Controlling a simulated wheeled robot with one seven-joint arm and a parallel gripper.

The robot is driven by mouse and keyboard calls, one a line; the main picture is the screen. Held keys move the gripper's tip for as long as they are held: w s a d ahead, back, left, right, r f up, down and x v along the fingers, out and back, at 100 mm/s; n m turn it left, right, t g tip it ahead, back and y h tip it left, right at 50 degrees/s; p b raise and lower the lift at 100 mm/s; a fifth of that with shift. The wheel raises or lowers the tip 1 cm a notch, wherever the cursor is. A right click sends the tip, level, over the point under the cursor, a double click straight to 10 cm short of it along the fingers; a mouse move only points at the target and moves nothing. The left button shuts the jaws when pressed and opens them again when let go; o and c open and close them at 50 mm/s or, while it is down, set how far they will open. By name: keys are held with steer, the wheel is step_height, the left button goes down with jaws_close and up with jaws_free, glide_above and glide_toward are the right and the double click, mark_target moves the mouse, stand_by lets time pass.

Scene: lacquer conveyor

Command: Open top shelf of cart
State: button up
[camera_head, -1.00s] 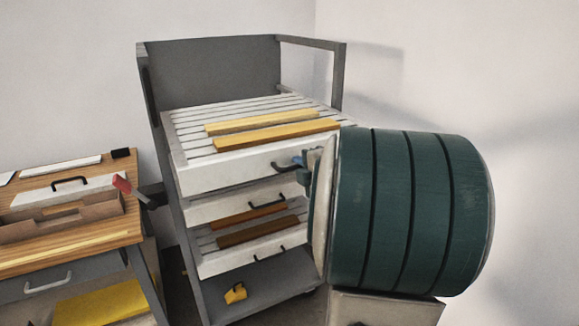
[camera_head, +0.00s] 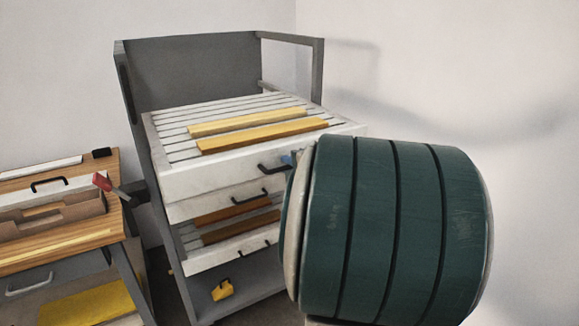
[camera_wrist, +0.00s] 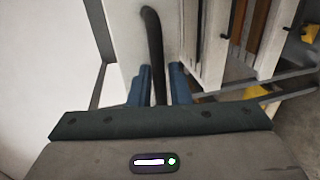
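The grey cart (camera_head: 185,75) stands in the middle of the head view. Its top shelf (camera_head: 215,178) is a white slatted drawer with a dark bar handle (camera_head: 273,168) on its front. In the wrist view the handle (camera_wrist: 154,50) runs between the two blue fingers of my gripper (camera_wrist: 160,85). The fingers are spread on either side of it, with narrow gaps visible. In the head view only a bit of a blue finger shows by the handle's right end; my green arm hides the rest.
Two yellow bars (camera_head: 262,137) lie on the top shelf. Lower shelves (camera_head: 228,208) with handles sit below, holding brown bars. A yellow object (camera_head: 222,290) is on the cart's bottom. A wooden workbench (camera_head: 62,232) stands left. White wall is behind.

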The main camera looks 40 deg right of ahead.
steer(key=p+v, duration=0.1)
steer(key=v, duration=1.2)
steer(key=shift+s+p, duration=0.3)
steer(key=shift+s, duration=0.1)
steer(key=shift+w+a, duration=0.1)
steer(key=w+a+m+g+h+p, duration=0.3)
steer(key=w+a+m+g+p, duration=0.15)
steer(key=m, duration=0.75)
steer(key=s+a+f+m+g+y+p, duration=0.1)
steer(key=s+a+f+m+g+y, duration=0.1)
steer(key=a, duration=0.8)
steer(key=s+a+f+m+g+y+p, duration=0.1)
steer(key=s+a+f+m+g+y, duration=0.1)
steer(key=s+a+g, duration=0.4)
steer(key=a+f+y, duration=0.1)
steer(key=a, duration=0.3)
steer(key=shift+s+f+m+p, duration=0.3)
steer(key=shift+s+f+m, duration=0.05)
steer(key=shift+f+m, duration=0.05)
